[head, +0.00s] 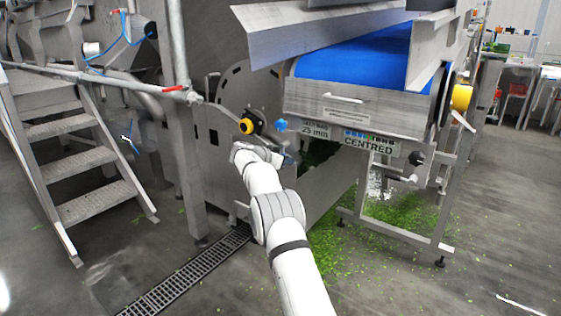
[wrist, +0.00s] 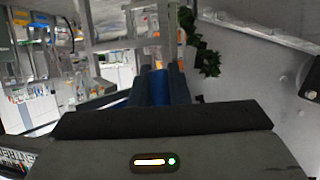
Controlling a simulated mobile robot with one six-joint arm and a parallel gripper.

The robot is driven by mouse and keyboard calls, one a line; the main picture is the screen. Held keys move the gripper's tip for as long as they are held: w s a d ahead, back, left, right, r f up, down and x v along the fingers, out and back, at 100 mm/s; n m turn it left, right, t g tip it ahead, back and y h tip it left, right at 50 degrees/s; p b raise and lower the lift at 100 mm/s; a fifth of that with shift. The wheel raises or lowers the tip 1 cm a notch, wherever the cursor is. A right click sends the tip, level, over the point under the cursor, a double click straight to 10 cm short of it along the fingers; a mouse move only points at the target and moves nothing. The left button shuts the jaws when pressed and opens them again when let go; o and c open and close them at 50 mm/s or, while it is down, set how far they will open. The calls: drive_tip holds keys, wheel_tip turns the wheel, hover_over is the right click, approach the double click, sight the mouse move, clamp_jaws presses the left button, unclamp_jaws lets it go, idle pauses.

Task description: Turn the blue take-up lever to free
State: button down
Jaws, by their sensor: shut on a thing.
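The blue take-up lever shows in the wrist view as a blue piece (wrist: 158,88) between my two dark fingers. My gripper (wrist: 160,82) is shut on it, and the fingers hide most of it. A round blue knob (head: 281,125) stands just above my gripper there. I cannot tell from the head view how the knob joins the gripped piece, nor which position the lever is in.
A yellow-and-black knob (head: 247,126) sits left of the blue knob. The blue belt (head: 358,62) and its steel end housing are above right. Green scraps (head: 345,240) litter the floor below. Metal steps (head: 75,140) stand at left; open floor lies at right.

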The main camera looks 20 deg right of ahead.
drive_tip(key=c, duration=1.7)
unclamp_jaws()
drive_tip(key=shift+d+f, duration=0.15)
drive_tip(key=shift+d, duration=0.25)
drive_tip(key=o, duration=0.3)
drive_tip(key=shift+a, duration=0.2)
drive_tip(key=shift+a, duration=0.1)
drive_tip(key=p+v, duration=0.1)
drive_tip(key=v, duration=0.6)
drive_tip(key=shift+s+a, duration=0.2)
drive_tip(key=shift+a, duration=0.05)
